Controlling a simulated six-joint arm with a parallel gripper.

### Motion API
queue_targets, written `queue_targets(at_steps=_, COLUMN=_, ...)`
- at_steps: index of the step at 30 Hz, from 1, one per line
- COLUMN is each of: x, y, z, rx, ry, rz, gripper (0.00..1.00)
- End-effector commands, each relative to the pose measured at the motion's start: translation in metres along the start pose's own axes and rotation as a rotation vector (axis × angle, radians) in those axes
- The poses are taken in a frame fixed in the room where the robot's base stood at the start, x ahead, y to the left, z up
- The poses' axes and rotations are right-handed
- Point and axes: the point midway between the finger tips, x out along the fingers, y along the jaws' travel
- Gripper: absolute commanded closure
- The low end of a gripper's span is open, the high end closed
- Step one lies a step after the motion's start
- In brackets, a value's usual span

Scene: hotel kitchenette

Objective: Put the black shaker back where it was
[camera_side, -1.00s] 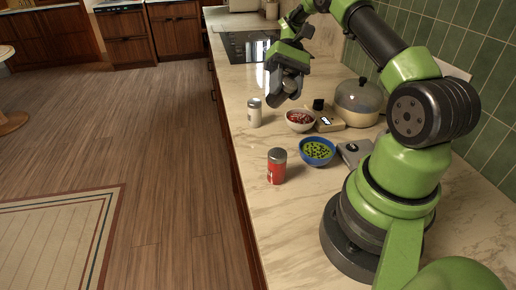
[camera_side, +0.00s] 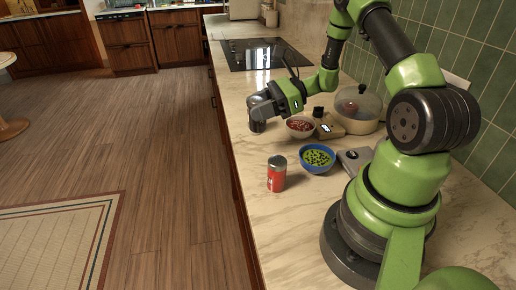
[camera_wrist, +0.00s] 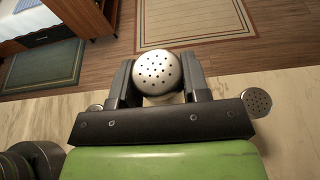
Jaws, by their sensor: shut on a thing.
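My gripper (camera_side: 262,111) is low over the counter's left part, its jaws closed around the black shaker (camera_side: 257,126). The shaker's dark lower body shows below the jaws in the side view. Its pale, perforated round top (camera_wrist: 158,72) sits between the two fingers in the wrist view. The shaker looks about upright, at or just above the counter; I cannot tell if its base touches. The jaws hide most of its body.
The red shaker (camera_side: 277,174) with a grey top stands nearer the camera. The counter's left edge is close.

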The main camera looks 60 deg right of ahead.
Motion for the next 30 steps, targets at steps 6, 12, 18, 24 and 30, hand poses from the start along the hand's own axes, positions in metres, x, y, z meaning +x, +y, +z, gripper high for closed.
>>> queue_targets(at_steps=6, x=0.011, y=0.001, z=-0.036, rx=0.003, ry=-0.001, rz=0.001, gripper=0.83)
queue_targets(at_steps=12, x=0.017, y=0.001, z=-0.054, rx=0.002, ry=-0.002, rz=0.002, gripper=0.83)
queue_targets(at_steps=18, x=0.025, y=0.000, z=-0.079, rx=0.000, ry=-0.002, rz=0.001, gripper=0.83)
queue_targets(at_steps=24, x=0.026, y=0.000, z=-0.081, rx=-0.002, ry=-0.001, rz=0.001, gripper=0.83)
queue_targets(at_steps=30, x=0.027, y=0.000, z=-0.084, rx=-0.001, ry=-0.001, rz=0.002, gripper=0.83)
